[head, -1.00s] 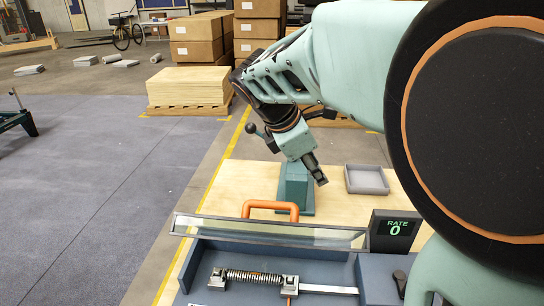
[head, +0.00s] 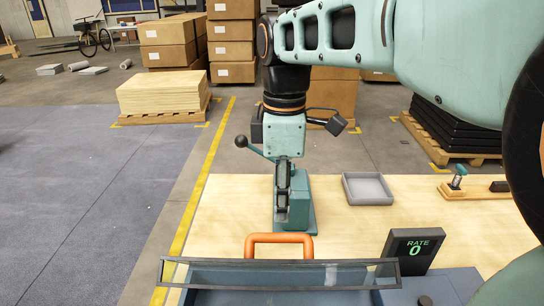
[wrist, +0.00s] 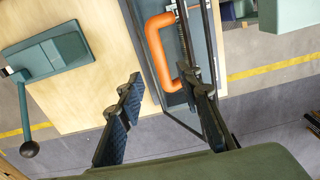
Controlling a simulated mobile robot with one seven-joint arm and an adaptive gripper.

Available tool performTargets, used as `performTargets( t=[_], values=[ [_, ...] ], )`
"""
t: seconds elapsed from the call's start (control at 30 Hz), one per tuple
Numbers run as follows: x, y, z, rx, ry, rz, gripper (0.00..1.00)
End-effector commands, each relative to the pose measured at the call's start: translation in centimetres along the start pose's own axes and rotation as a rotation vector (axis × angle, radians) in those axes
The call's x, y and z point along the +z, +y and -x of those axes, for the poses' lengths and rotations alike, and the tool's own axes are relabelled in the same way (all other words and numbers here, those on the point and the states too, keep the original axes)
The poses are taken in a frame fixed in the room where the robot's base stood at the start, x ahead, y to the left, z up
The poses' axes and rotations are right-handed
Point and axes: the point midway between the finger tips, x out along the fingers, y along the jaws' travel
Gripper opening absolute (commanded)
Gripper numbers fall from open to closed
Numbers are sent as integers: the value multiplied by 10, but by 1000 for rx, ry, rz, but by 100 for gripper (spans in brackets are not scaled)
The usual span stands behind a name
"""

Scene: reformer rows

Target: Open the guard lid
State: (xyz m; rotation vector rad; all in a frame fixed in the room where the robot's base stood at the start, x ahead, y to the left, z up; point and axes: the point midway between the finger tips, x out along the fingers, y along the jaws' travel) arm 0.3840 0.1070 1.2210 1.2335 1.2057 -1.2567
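The guard lid (head: 215,274) is a dark-framed clear panel, seen as a narrow slanted strip over a blue-grey housing (head: 270,298) at the bottom of the head view. Its orange U-shaped handle (head: 279,238) stands on the lid's far side. My gripper (head: 283,207) points down above and beyond the handle, in front of a green block. In the wrist view my gripper (wrist: 160,78) is open and empty. The handle (wrist: 156,50) and lid frame (wrist: 181,110) show beyond the fingers, with the handle's lower end between the fingertips in the picture. No contact is visible.
A green block with a ball-ended lever (head: 300,210) stands behind my gripper. A grey tray (head: 367,188) and a RATE display reading 0 (head: 411,248) are to the right. The wooden table (head: 225,215) is clear left of the block. Pallets stand behind.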

Motion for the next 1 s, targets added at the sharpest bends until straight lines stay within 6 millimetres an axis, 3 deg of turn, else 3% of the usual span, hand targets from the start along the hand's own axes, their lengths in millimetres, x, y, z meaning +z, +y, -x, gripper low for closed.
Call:
performTargets(
  t=[0.2,0.43,0.83,1.0],
  values=[
    [0,-1,-44,-4,-4,2,33],
    [0,0,-76,-1,-2,1,33],
    [0,0,-85,1,-2,0,33],
    [0,0,-85,1,-2,1,16]
  ],
)
